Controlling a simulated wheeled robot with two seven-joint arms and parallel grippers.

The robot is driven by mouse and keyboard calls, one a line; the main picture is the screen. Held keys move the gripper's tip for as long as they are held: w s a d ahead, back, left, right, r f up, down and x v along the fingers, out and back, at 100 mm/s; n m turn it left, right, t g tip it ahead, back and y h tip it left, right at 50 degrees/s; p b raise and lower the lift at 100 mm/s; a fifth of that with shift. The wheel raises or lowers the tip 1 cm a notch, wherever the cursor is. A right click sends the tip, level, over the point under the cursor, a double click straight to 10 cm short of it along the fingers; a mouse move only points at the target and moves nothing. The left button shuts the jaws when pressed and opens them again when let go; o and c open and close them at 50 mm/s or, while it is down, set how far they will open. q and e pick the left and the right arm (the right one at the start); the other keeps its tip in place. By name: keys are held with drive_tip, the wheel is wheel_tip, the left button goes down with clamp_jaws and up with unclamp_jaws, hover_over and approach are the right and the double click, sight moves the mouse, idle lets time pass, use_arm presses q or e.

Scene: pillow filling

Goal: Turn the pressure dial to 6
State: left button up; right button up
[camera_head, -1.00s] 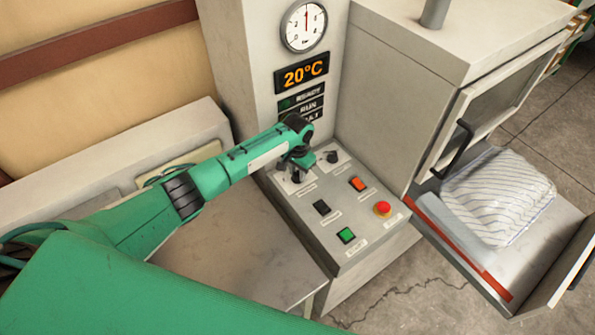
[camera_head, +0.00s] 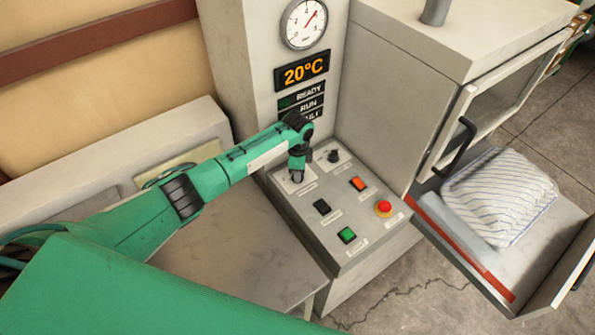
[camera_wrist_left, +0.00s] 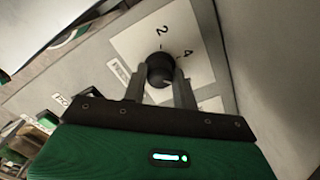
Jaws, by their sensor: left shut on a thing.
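The pressure dial is a black round knob on a white scale plate at the upper left of the sloped control panel (camera_head: 335,220). In the left wrist view the knob (camera_wrist_left: 159,68) sits between my gripper's fingers, with the printed 2 and 4 visible beyond it. My left gripper (camera_head: 297,176) points down and is shut on the knob; it also shows in the left wrist view (camera_wrist_left: 160,82). The gripper hides most of the knob in the head view. The round gauge (camera_head: 304,24) above has a red needle pointing up and right. My right gripper is not in view.
A second black knob (camera_head: 333,156) sits just right of my gripper. An orange switch (camera_head: 358,184), a black switch (camera_head: 322,206), a green button (camera_head: 347,235) and a red button (camera_head: 383,207) share the panel. A striped pillow (camera_head: 498,196) lies on the open door at right.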

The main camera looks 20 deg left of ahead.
use_arm(q)
drive_tip(key=shift+w+r+m, duration=0.1)
drive_tip(key=shift+m, duration=1.4)
drive_tip(key=o, duration=1)
drive_tip(key=shift+c, duration=0.2)
drive_tip(key=shift+b, duration=0.3)
wheel_tip(320, 180, up, 14)
drive_tip(key=b, duration=0.3)
drive_tip(key=shift+b, duration=0.3)
